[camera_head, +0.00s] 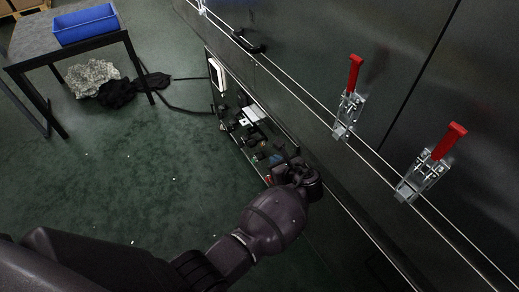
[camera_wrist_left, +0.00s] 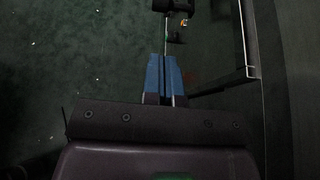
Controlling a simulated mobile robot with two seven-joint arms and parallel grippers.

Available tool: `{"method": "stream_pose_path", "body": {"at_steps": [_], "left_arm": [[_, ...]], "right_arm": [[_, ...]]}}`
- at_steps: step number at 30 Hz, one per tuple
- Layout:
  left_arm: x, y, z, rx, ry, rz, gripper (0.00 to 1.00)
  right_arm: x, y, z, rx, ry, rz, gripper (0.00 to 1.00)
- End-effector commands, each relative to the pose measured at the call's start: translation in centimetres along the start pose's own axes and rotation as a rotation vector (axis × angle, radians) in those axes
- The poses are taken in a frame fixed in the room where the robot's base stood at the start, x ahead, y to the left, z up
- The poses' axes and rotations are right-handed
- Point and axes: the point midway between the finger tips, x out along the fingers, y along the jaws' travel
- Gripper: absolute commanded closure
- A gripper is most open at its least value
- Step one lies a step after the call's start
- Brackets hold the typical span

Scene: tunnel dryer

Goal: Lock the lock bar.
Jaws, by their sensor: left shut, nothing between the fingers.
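Two metal toggle clamps with upright red handles, the nearer one (camera_head: 424,175) and the farther one (camera_head: 348,108), sit on the dark machine's edge in the head view. I cannot tell which part is the lock bar. My left gripper (camera_head: 265,158) is at the machine's lower side, below and left of the clamps and apart from them. In the left wrist view its blue-grey fingers (camera_wrist_left: 164,72) are together with nothing between them. My right gripper is not in view.
The dark machine panel (camera_head: 310,40) fills the right, with a black handle (camera_head: 248,42). An open recess (camera_head: 248,120) with small parts lies beside my left gripper. A table (camera_head: 35,40) with a blue bin (camera_head: 86,24) stands at upper left. The green floor (camera_head: 130,170) between is mostly clear.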

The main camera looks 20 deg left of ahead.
Motion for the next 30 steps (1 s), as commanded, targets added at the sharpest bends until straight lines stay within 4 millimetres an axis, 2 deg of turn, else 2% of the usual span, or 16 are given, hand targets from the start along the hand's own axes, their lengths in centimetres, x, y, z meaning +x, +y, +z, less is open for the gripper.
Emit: {"method": "stream_pose_path", "body": {"at_steps": [8, 13, 18, 30], "left_arm": [[0.0, 0.0, 0.1, -0.001, 0.0, 0.0, 1.0], [1.0, 0.1, -0.2, 0.0, 0.002, 0.002, 1.0], [3.5, 0.2, -0.7, 0.003, 0.004, 0.003, 1.0], [10.5, 0.3, -0.8, 0.005, 0.006, 0.005, 1.0]], "right_arm": [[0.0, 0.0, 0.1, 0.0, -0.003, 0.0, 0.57], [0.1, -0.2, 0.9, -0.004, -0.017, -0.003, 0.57], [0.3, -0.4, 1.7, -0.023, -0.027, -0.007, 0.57], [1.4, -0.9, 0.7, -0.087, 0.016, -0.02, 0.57]]}}
